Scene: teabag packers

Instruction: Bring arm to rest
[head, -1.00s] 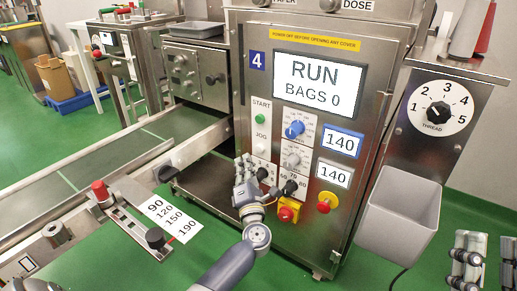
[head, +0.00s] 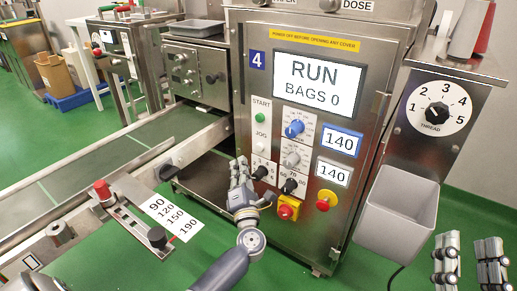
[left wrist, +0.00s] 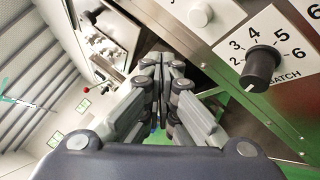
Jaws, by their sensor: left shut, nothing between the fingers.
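My left gripper (head: 239,167) is shut and empty, in front of the machine's lower left panel. In the left wrist view its fingers (left wrist: 164,62) are together with nothing between them. The black batch knob (left wrist: 262,67) is to the right of the fingers in that view, apart from them. In the head view the black knob (head: 261,172) shows just right of the fingertips. My right gripper (head: 468,262) is at the bottom right corner, its two fingers apart and nothing seen between them.
The machine's screen (head: 320,82) reads RUN, BAGS 0. A yellow-and-red switch (head: 288,207) and a red button (head: 326,200) are right of my left gripper. A grey bin (head: 398,213) hangs above and left of my right gripper. A conveyor (head: 105,155) is on the left.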

